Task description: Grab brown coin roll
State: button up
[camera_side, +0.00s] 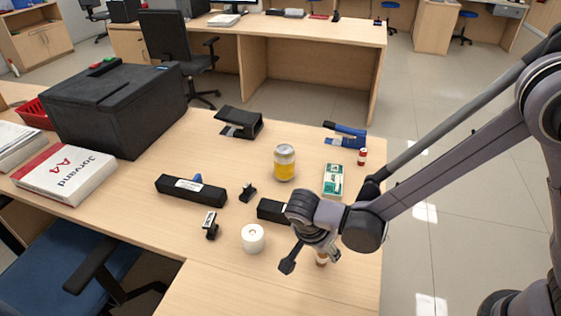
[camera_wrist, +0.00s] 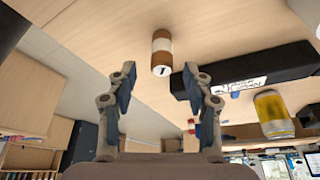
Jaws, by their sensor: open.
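The brown coin roll (camera_wrist: 161,50), brown with a white band, stands on the counter ahead of my gripper in the wrist view. In the side view the brown coin roll (camera_side: 321,259) is partly hidden by my gripper (camera_side: 312,261), low at the right part of the counter. My gripper (camera_wrist: 163,82) is open and empty in the wrist view. The roll appears roughly centred between its fingers, just beyond the tips. I cannot tell whether a finger touches it.
A black box (camera_side: 268,209) lies close behind my gripper. A white paper roll (camera_side: 252,239) stands to the left. A yellow can (camera_side: 284,163), a green note bundle (camera_side: 333,180) and a red roll (camera_side: 362,157) are farther back. The counter's right edge is near; its front is clear.

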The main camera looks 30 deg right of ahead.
aim_at(322, 256)
jog(key=shift+x, duration=1.9)
jog(key=shift+w, duration=0.1)
jog(key=shift+c, duration=0.3)
grip_shut()
jog(key=shift+r, duration=0.1)
